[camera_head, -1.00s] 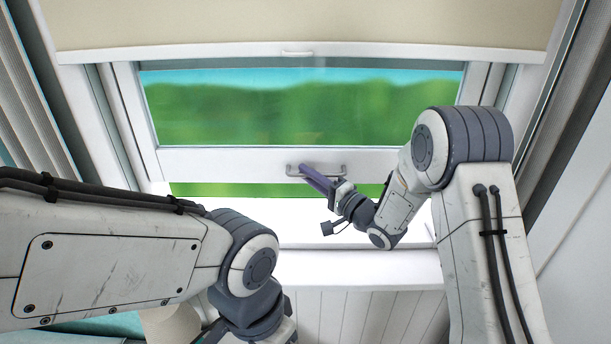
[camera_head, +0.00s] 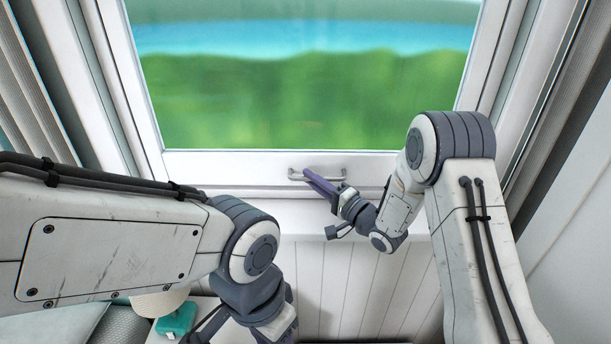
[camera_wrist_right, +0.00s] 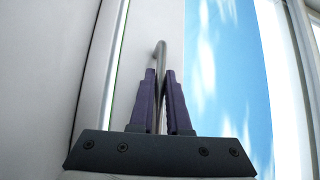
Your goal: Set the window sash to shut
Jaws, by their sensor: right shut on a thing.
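The window sash (camera_head: 240,169) is a white frame with a large glass pane in the head view. Its bottom rail sits low, just above the white sill (camera_head: 290,215). No open strip shows below it in the head view, but a thin green line shows along the rail's edge in the wrist view. A metal bar handle (camera_head: 293,175) is on the rail; it also shows in the wrist view (camera_wrist_right: 159,52).
A teal object (camera_head: 178,318) and a pale rounded thing (camera_head: 158,302) lie at the lower left, partly behind my left arm. A grey pleated curtain (camera_head: 35,90) hangs at the left. White panelling (camera_head: 345,275) is below the sill.

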